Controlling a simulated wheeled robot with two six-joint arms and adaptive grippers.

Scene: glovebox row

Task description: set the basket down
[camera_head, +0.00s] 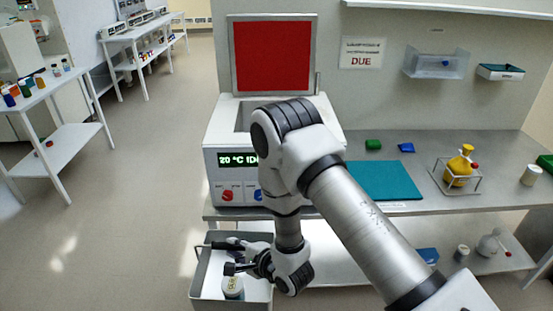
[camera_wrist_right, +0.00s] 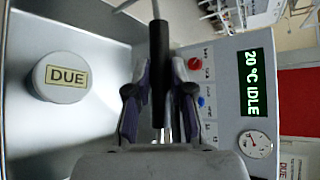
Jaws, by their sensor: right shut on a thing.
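The basket (camera_head: 204,280) is a grey open bin low in the head view, in front of the bench. A black handle bar (camera_wrist_right: 158,40) spans it. My right gripper (camera_head: 240,258) is shut on this handle, with its fingers (camera_wrist_right: 159,95) on either side of the bar in the wrist view. A jar (camera_head: 232,287) stands inside the basket; its round lid reads DUE in the wrist view (camera_wrist_right: 66,77). The basket's underside is hidden, so I cannot tell whether it touches anything. My left gripper is not in view.
A white bath unit (camera_head: 222,165) reading 20 °C IDLE stands on the bench with its red-faced lid (camera_head: 271,55) raised. A teal mat (camera_head: 385,181) and a yellow flask in a wire stand (camera_head: 460,168) are to its right. Floor to the left is clear.

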